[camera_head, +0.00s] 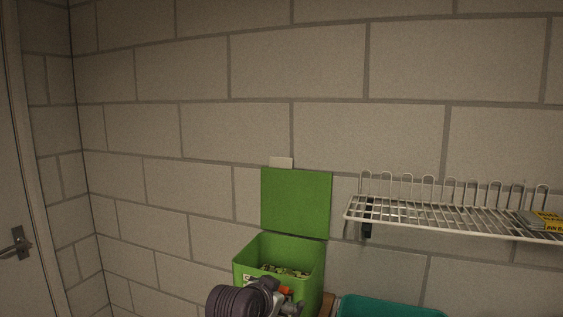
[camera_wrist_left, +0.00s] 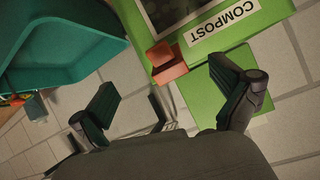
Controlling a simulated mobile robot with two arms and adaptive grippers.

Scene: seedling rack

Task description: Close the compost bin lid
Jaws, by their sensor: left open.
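The green compost bin (camera_head: 243,262) stands against the wall at the lower middle of the head view, its top open and speckled contents visible inside. In the left wrist view, the bin's white COMPOST label (camera_wrist_left: 222,22) shows close by. My left gripper (camera_wrist_left: 163,78) is open, its fingers apart in front of the bin, with nothing seen held. In the head view, my left arm covers the bin's lower front. My right gripper is out of view.
A teal crate (camera_head: 390,306) is right of the bin; it also fills the upper left of the wrist view (camera_wrist_left: 65,60). A white wire shelf (camera_head: 450,217) juts from the wall at right. Wall above the lid is clear.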

